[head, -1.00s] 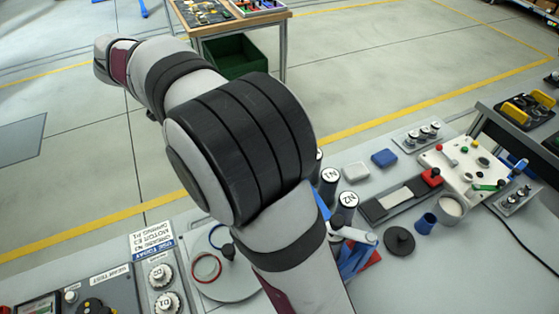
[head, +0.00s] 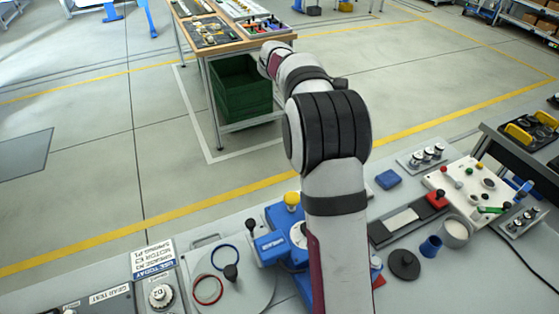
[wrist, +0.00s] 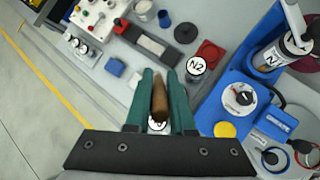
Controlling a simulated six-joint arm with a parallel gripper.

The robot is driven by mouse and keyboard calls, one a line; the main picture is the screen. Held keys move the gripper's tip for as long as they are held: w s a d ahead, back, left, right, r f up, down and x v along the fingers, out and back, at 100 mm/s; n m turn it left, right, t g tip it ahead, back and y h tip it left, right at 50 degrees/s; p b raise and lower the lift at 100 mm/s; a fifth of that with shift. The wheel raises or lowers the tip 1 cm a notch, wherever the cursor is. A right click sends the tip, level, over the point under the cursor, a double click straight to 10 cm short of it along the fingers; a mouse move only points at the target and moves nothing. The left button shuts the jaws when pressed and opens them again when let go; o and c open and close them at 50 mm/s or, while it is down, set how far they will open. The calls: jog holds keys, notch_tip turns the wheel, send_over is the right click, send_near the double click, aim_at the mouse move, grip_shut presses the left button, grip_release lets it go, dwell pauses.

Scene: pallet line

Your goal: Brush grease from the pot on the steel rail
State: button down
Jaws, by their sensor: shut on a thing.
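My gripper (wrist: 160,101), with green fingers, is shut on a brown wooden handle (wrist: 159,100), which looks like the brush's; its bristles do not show. The head view hides the gripper behind my arm. In the wrist view it is above the bench beside the canister marked N2 (wrist: 196,66), with another round white top partly hidden below it. The pale-filled pot (head: 456,228) stands at the right of the bench, apart from the gripper. The light steel rail (head: 403,220) lies on a dark base left of the pot; it also shows in the wrist view (wrist: 149,45).
A blue cup (head: 430,246) stands beside the pot. A black knobbed disc (head: 403,264) lies in front of the rail. A blue machine (wrist: 237,98) with a yellow knob (wrist: 225,130) is close to the gripper's right in the wrist view. A button panel (head: 470,188) is behind the pot.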

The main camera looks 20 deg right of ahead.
jog(key=s+d+f+n+h, duration=0.15)
jog(key=s+d, duration=0.25)
jog(key=d, duration=0.6)
jog(key=s+d+f+n, duration=0.2)
jog(key=s+d+n, duration=0.1)
jog(key=d, duration=0.6)
jog(key=f, duration=0.2)
jog(key=d+f, duration=0.1)
jog(key=f, duration=0.2)
jog(key=shift+s+f, duration=0.2)
jog(key=shift+f, duration=0.05)
jog(key=shift+f, duration=3.55)
jog(key=shift+a, duration=6.05)
jog(key=shift+d, duration=5.8)
notch_tip(320, 180, up, 8)
jog(key=shift+d, duration=0.3)
